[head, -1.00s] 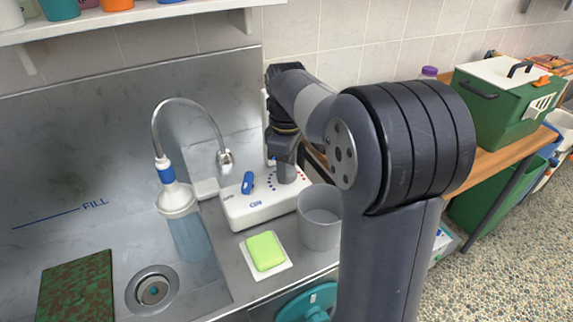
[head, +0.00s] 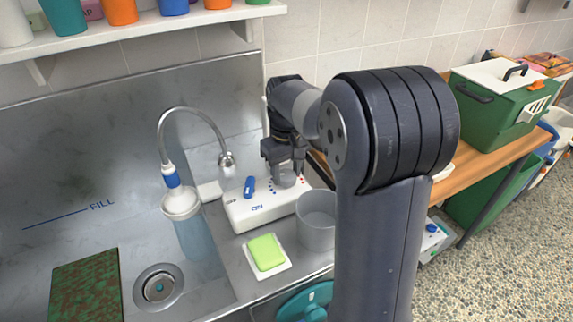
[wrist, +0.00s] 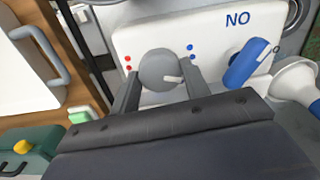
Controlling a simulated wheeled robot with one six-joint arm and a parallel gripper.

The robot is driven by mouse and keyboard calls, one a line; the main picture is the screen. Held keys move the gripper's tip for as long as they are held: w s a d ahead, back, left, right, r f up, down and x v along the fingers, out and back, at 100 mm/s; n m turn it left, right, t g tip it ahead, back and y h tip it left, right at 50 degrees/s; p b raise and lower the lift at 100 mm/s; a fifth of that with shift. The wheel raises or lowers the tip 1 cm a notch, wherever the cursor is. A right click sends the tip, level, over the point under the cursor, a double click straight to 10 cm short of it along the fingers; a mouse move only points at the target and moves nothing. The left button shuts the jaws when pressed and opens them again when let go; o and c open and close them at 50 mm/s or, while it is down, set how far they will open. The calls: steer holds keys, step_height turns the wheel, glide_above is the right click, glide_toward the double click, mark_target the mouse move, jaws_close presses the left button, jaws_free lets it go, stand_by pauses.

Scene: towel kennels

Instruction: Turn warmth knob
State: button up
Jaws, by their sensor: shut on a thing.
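The warmth knob (wrist: 158,70) is a round grey dial with a pale pointer mark, on a white control box (head: 244,213). Red dots lie on one side of it and blue dots on the other. In the wrist view my gripper (wrist: 158,82) has one finger on each side of the knob and is shut on it. In the head view my gripper (head: 284,172) reaches down onto the box, and the knob (head: 283,181) shows partly between the fingers.
A grey cup (head: 316,222) stands close in front of the box. A green sponge (head: 266,252) lies on a white dish beside it. A shelf (head: 150,40) hangs above.

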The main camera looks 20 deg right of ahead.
mark_target(286, 174)
steer(key=m+p, duration=0.2)
steer(key=m, duration=0.3)
steer(key=shift+r+m, duration=0.1)
steer(key=shift+m, duration=0.2)
steer(key=shift+m+p, duration=0.55)
steer(key=shift+m, duration=1.65)
steer(key=o, duration=1)
step_height(286, 174, up, 11)
steer(key=shift+f, duration=0.2)
